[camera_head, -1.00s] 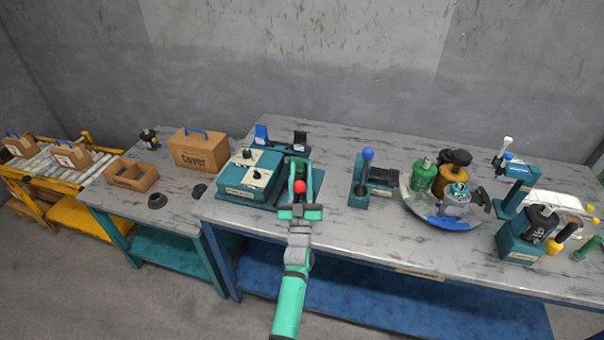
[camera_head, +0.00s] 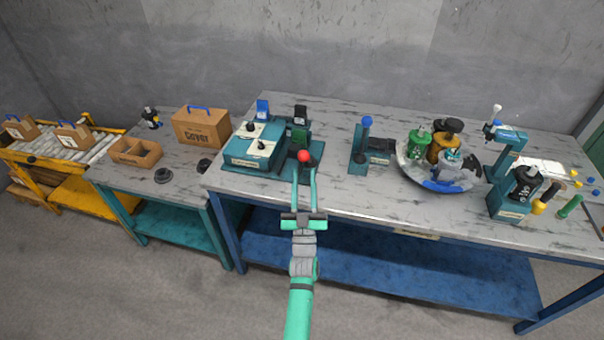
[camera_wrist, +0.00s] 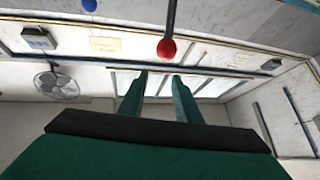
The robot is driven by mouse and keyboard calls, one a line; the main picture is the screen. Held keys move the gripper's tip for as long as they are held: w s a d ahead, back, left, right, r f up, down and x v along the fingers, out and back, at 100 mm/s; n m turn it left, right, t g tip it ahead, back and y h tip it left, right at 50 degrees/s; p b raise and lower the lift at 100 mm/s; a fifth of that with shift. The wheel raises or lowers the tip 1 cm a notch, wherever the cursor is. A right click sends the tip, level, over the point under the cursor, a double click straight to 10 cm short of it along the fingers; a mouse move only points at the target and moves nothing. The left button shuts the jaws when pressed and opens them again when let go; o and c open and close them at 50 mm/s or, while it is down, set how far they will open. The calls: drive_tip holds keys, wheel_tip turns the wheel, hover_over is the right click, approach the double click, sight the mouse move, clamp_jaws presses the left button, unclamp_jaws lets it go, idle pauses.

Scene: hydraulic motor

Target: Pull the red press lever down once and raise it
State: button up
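The press lever ends in a round red knob (camera_head: 304,157), in front of the press's dark and green body (camera_head: 299,136). In the wrist view, the red knob (camera_wrist: 167,48) sits at the end of a dark rod that enters from the top edge. My gripper (camera_head: 305,174) is open, its two teal fingers apart and empty. In the head view its tips are just below the knob. In the wrist view the gripper (camera_wrist: 160,77) shows a gap between the fingers, with the knob beyond the tips. I cannot tell the lever's exact angle.
A teal control box (camera_head: 254,144) stands close left of the lever. A blue-knobbed lever unit (camera_head: 365,145) stands to the right, then a round tray (camera_head: 408,176) of parts. A cardboard cover box (camera_head: 201,127) is on the left table. The bench front between is clear.

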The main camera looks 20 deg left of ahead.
drive_tip(key=shift+s+d, duration=0.4)
drive_tip(key=shift+s, duration=0.25)
drive_tip(key=shift+d, duration=0.1)
drive_tip(key=shift+c, duration=0.2)
